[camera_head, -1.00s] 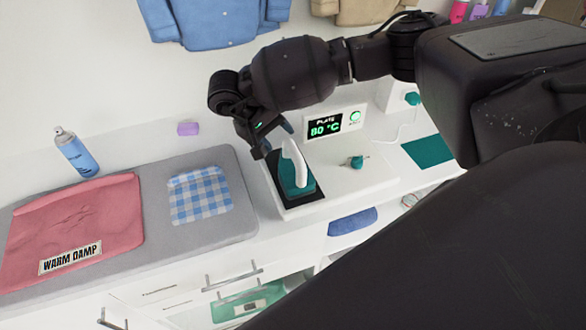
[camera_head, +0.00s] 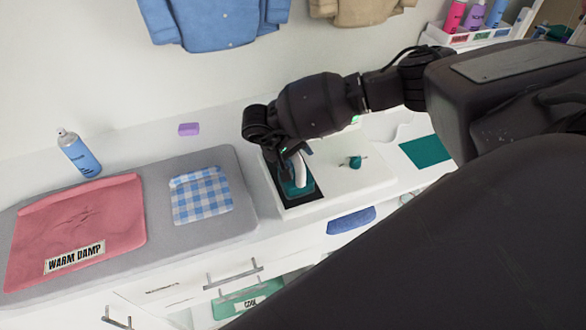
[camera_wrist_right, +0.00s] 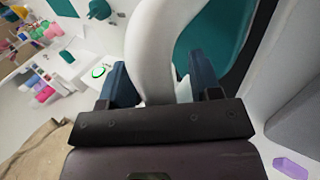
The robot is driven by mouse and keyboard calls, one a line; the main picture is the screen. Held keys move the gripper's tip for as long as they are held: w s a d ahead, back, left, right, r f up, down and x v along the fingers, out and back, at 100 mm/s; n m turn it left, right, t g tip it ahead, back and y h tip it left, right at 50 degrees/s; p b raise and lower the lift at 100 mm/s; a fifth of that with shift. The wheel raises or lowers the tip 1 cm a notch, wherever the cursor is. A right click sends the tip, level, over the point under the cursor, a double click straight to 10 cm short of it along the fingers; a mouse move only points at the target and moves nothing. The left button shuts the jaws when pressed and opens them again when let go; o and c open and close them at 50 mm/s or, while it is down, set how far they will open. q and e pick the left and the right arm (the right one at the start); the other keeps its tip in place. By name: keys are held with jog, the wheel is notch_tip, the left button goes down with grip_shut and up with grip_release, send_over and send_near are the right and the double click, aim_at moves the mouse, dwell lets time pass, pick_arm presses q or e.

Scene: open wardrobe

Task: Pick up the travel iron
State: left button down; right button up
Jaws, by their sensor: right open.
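The travel iron (camera_head: 297,190) has a teal body and a white handle. It stands on a black plate (camera_head: 298,203) set in the white counter unit. My right gripper (camera_head: 290,160) is over the iron from behind and hides part of the handle. In the right wrist view its blue-tipped fingers (camera_wrist_right: 160,85) are open, one on each side of the white handle (camera_wrist_right: 152,40). Whether either finger touches the handle, I cannot tell. My left gripper is not in view.
A grey ironing pad (camera_head: 160,215) to the left holds a pink garment (camera_head: 80,225) and a blue checked cloth (camera_head: 202,197). A blue spray can (camera_head: 80,155) and a purple block (camera_head: 189,129) stand behind. A teal knob (camera_head: 354,162) sits right of the iron.

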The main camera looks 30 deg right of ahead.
jog(key=shift+w, duration=0.1)
jog(key=c, duration=1)
notch_tip(320, 180, up, 20)
jog(key=b, duration=0.1)
jog(key=shift+b, duration=0.35)
